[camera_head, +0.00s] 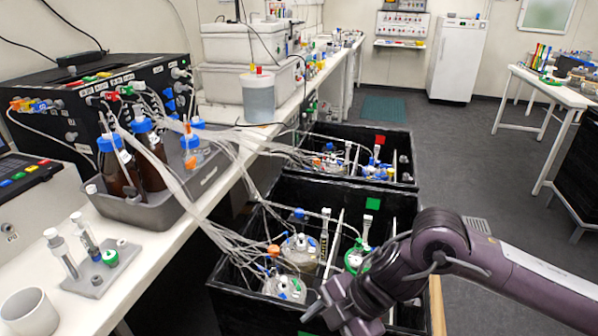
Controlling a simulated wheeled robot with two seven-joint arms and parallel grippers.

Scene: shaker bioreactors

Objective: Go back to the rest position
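My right arm comes in from the right edge and reaches over the front right part of the nearer black shaker box (232,296). My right gripper (322,308) is at the bottom of the view, above or at that box's front edge. Its fingertips are small and dark, so I cannot tell whether it is open or shut. Nothing is clearly seen in it. My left gripper is not in view. Inside the nearer box are glass vessels (300,250) with tubing, and one with a green ring (357,258) close to my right wrist.
A second black box (330,130) stands behind, with a red marker (380,139). On the left bench are a grey tray (150,213) with brown bottles (118,175), a tube holder (100,275) and a white mug (28,312). Tubes hang between bench and boxes. Floor (460,170) is clear behind my arm.

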